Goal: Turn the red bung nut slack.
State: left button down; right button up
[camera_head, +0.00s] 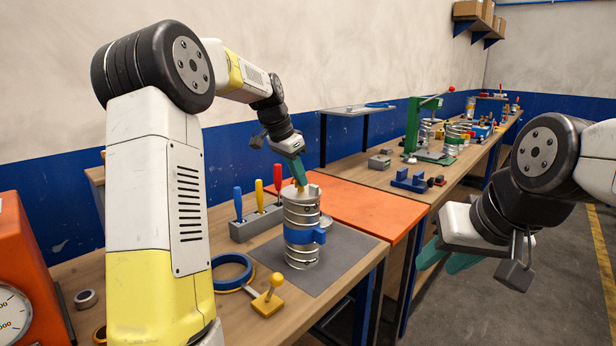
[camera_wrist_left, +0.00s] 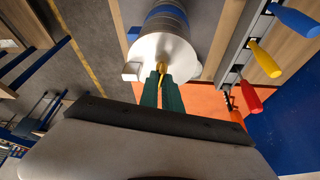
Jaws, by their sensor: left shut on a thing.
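A silver spiral duct (camera_head: 301,252) with a blue band (camera_head: 303,236) stands upright on a grey mat (camera_head: 342,254). Its end cap shows in the left wrist view (camera_wrist_left: 185,47). A small yellow fitting (camera_head: 301,188) sits on the cap; it also shows between the fingertips in the left wrist view (camera_wrist_left: 161,66). I see no red nut on the duct; the fingers may hide part of the fitting. My left gripper (camera_head: 298,176) points down onto the cap, its green fingers (camera_wrist_left: 161,88) shut on the yellow fitting. My right gripper (camera_head: 446,259) hangs to the right, away from the duct, fingers apart and empty.
An orange gauge box (camera_head: 30,270) is at far left. A second bench (camera_head: 400,185) runs behind.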

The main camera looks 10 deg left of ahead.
aim_at(296, 196)
pick_arm(q)
jog(key=n+y, duration=0.1)
jog(key=n, duration=0.2)
jog(key=n+t+y, duration=0.1)
jog(key=n, duration=0.2)
jog(key=shift+d, duration=0.15)
dwell(1.1)
jog(key=c, duration=1.8)
grip_release()
jog(key=shift+s, duration=0.1)
jog(key=shift+v, duration=3.95)
jog(key=shift+o, duration=0.3)
